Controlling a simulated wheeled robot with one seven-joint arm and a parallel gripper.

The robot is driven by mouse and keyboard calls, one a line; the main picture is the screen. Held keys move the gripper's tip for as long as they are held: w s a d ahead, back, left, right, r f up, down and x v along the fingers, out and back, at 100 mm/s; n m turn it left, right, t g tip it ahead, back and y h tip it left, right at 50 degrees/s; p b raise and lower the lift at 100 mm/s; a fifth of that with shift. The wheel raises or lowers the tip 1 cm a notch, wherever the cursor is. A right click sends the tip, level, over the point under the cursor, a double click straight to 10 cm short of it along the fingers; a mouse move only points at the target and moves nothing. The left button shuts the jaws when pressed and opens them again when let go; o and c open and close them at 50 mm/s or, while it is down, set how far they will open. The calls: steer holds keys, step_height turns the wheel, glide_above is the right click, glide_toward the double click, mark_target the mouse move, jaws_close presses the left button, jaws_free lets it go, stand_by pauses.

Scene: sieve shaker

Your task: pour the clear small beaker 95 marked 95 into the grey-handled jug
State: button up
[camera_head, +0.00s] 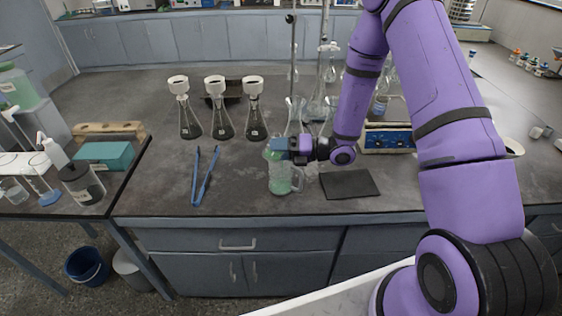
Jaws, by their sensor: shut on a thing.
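The jug (280,184) stands upright near the bench's front edge, with pale green contents and a handle on its right side. My gripper (283,148) is directly above the jug's mouth, reaching in from the right. It is shut on a small clear beaker (271,154), which shows only as a pale, glassy shape at the jug's rim.
Blue tongs (205,176) lie left of the jug. Several flasks with white funnels (215,87) stand behind. A dark mat (349,184) lies to the right. Glassware and a stand (293,60) crowd behind my gripper. The bench front left of the jug is mostly clear.

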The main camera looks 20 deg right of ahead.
steer(key=shift+r+m+y+p, duration=0.25)
steer(key=shift+m+y+p, duration=0.1)
steer(key=shift+m, duration=0.25)
stand_by(1.3)
steer(key=shift+f+m+y, duration=0.25)
steer(key=shift+f+m, duration=0.2)
steer(key=shift+m, duration=0.35)
stand_by(1.6)
steer(key=shift+w+d+r+m+t+p, duration=0.1)
steer(key=shift+r+m+t+p, duration=0.2)
steer(key=shift+m+t, duration=0.35)
stand_by(1.4)
steer(key=shift+g+y, duration=0.3)
steer(key=shift+g, duration=0.05)
